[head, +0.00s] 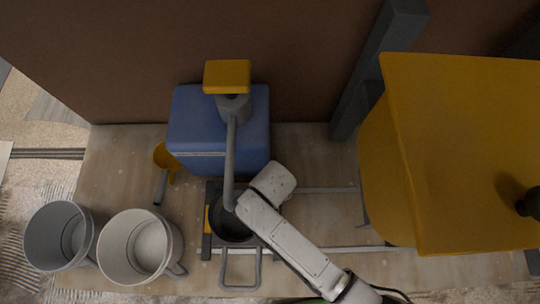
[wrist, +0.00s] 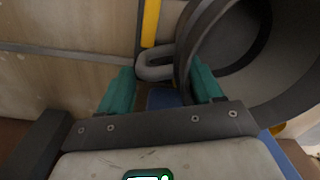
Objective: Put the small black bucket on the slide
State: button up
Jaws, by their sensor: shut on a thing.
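The small black bucket (head: 232,228) is over or on the slide (head: 207,240), a dark plate with a yellow strip; I cannot tell whether they touch. In the wrist view the dark bucket (wrist: 275,95) fills the right side, mouth visible, with a grey loop handle (wrist: 152,66) on its side. My gripper (wrist: 162,88) has its teal fingers either side of the handle and is shut on the bucket; the contact is partly hidden. In the head view my white arm hides the bucket's right edge and the fingertips.
A blue box (head: 190,125) with a yellow-topped grey column stands behind. Two grey buckets (head: 60,235) (head: 140,247) stand at left. A yellow scoop (head: 163,160) lies nearby. Metal rails (head: 325,190) run right toward a large yellow hopper (head: 455,150). A grey loop (head: 240,285) sits in front.

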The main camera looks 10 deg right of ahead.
jog(key=shift+f, duration=0.9)
jog(key=o, duration=1.3)
jog(key=shift+o, duration=0.2)
notch_tip(320, 180, up, 12)
jog(key=shift+d, duration=0.2)
